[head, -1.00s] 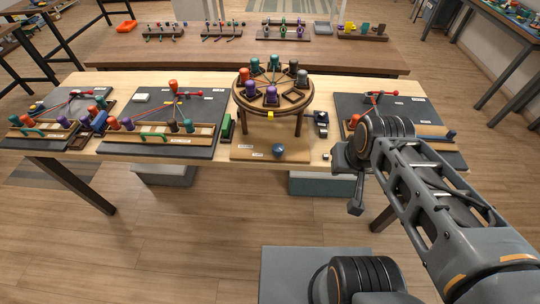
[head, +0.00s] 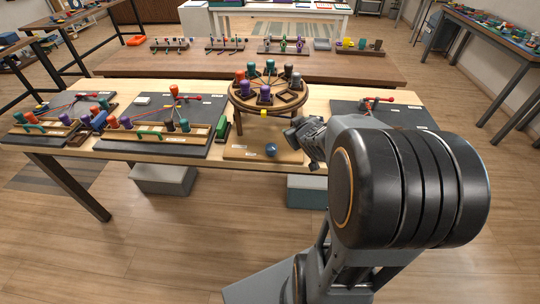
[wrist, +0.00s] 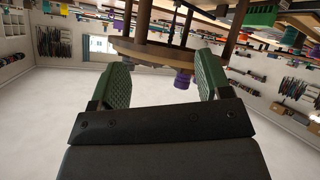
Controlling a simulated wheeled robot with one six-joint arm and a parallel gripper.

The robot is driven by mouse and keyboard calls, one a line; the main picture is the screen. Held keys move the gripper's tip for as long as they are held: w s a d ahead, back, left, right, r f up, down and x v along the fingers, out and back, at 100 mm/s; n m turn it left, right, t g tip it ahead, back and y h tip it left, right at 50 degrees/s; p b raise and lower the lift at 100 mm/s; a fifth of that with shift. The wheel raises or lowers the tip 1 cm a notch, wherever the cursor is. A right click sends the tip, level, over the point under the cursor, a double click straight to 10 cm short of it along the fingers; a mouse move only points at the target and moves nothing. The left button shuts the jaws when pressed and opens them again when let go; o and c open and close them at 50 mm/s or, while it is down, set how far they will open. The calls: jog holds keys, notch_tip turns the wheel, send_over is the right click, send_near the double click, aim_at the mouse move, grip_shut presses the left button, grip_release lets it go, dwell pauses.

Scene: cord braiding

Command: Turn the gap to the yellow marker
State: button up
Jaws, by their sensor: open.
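The round wooden disc (head: 280,101) stands on legs on the near table, with orange, teal, grey and purple bobbins around its rim. The yellow marker (head: 263,113) is on the disc's front edge. An empty stretch of slots (head: 286,98) lies at the front right, to the right of the front purple bobbin (head: 264,93). My gripper (head: 304,137) is at the disc's front right, below its rim, partly hidden by my arm. In the wrist view my gripper (wrist: 165,62) is open and empty; the disc's edge (wrist: 150,52) and a purple bobbin (wrist: 182,78) appear beyond the green fingers.
A small blue ball-like knob (head: 271,148) sits on the wooden base in front of the disc. A dark board with bobbins (head: 165,110) and a green block (head: 222,129) are to the left. Another dark board (head: 395,113) is to the right, partly behind my arm.

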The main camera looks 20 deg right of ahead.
aim_at(276, 149)
jog(key=f+n+t+y+b, duration=0.1)
jog(key=f, duration=0.2)
jog(key=d+f+n+t+y+b, duration=0.1)
jog(key=f+y, duration=0.1)
jog(key=d+f+y+b, duration=0.1)
jog(key=f+y, duration=0.1)
jog(key=f, duration=0.1)
jog(key=shift+f+n+t, duration=0.3)
jog(key=shift+n+t, duration=0.1)
jog(key=s+a+f+n+t+y+b, duration=0.1)
jog(key=s+f+y+b, duration=0.2)
jog(key=s+y, duration=0.3)
jog(key=shift+y, duration=0.3)
jog(key=x, duration=1.4)
jog(key=shift+w+r+p, duration=0.2)
jog(key=shift+w+p, duration=0.05)
jog(key=shift+p, duration=0.05)
jog(key=shift+d, duration=0.15)
jog(key=c, duration=0.9)
